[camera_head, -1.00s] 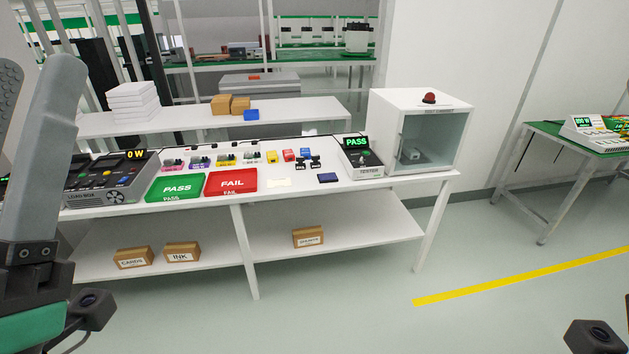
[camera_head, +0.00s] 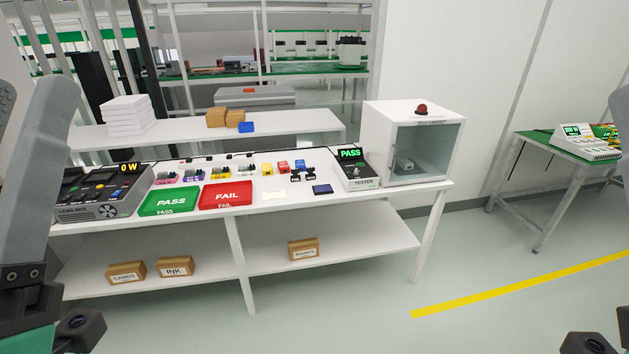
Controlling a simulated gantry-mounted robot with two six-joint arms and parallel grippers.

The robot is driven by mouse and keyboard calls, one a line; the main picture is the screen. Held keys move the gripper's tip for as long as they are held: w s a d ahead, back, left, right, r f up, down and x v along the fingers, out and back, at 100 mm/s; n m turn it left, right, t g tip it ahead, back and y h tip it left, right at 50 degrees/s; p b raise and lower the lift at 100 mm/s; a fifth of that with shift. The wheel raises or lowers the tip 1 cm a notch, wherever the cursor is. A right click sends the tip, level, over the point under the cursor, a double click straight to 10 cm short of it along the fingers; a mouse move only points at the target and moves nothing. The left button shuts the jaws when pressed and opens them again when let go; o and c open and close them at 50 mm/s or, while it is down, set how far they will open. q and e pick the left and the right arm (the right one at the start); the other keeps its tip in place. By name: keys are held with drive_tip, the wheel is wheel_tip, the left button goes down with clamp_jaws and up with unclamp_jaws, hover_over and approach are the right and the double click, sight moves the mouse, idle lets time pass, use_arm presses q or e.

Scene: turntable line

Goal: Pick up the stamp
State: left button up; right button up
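Two small black items that look like stamps, the left one (camera_head: 297,175) and the right one (camera_head: 310,174), stand side by side on the white workbench (camera_head: 385,198). They are too small to tell which is the task's stamp. A dark blue pad (camera_head: 322,189) lies just in front of them, and a pale card (camera_head: 274,195) lies to its left. Parts of my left arm show at the left edge and parts of my right at the right edge, both well short of the bench items. Neither gripper's fingers are in view.
Green PASS (camera_head: 168,200) and red FAIL (camera_head: 226,195) trays lie left of the card. A tester (camera_head: 356,170) and glass-fronted cabinet (camera_head: 413,143) stand to the right. A load box (camera_head: 98,192) is at the bench's left. Open floor lies in front.

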use_arm(q)
drive_tip(key=shift+o, duration=0.2)
idle(0.3)
drive_tip(key=shift+o, duration=1.4)
